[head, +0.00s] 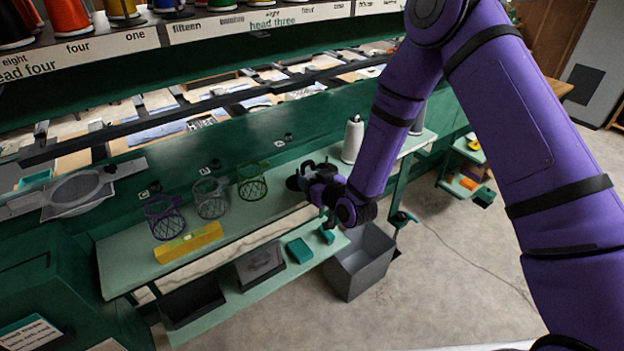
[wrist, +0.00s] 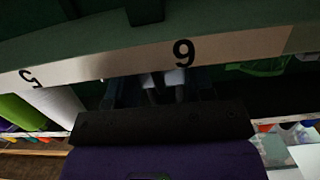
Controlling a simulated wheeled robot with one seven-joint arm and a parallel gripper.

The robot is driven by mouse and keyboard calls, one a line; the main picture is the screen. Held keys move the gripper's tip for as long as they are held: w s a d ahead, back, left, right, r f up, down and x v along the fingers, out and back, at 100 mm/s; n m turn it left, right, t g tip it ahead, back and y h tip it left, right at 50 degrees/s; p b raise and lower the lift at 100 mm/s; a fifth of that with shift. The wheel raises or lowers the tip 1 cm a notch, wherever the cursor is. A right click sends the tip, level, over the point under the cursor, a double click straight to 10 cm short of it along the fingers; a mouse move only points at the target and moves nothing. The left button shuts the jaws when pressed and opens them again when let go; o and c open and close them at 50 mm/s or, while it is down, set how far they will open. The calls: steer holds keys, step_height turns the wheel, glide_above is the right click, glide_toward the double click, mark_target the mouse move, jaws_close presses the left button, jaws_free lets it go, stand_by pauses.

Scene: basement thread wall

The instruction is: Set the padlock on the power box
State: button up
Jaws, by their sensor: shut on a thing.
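My gripper (head: 312,180) is over the right part of the pale green shelf, beside the green machine rail. In the wrist view my gripper (wrist: 160,98) is dark and points at the rail's underside, near a strip marked 6 and 5. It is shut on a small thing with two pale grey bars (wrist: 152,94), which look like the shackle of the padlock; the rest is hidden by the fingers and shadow. I cannot clearly identify the power box. A dark green box-like housing (head: 40,255) stands at lower left, with a labelled card on it.
Purple, grey and green wire baskets (head: 212,198) hang along the rail. A yellow block (head: 188,243) lies on the shelf (head: 125,262). A white cone (head: 352,139) stands right of my gripper. Below are a grey bin (head: 360,265) and trays.

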steer(key=shift+s+f, duration=0.1)
steer(key=shift+f, duration=0.4)
steer(key=o, duration=1)
steer(key=shift+s+d+f, duration=0.1)
steer(key=shift+s+a+f, duration=0.1)
steer(key=shift+s+a, duration=0.05)
steer(key=shift+a, duration=0.05)
steer(key=shift+a+r, duration=0.1)
steer(key=shift+r, duration=0.45)
steer(key=v, duration=1.1)
steer(key=shift+s+d+r, duration=0.1)
steer(key=shift+d+r, duration=0.25)
steer(key=shift+d, duration=0.1)
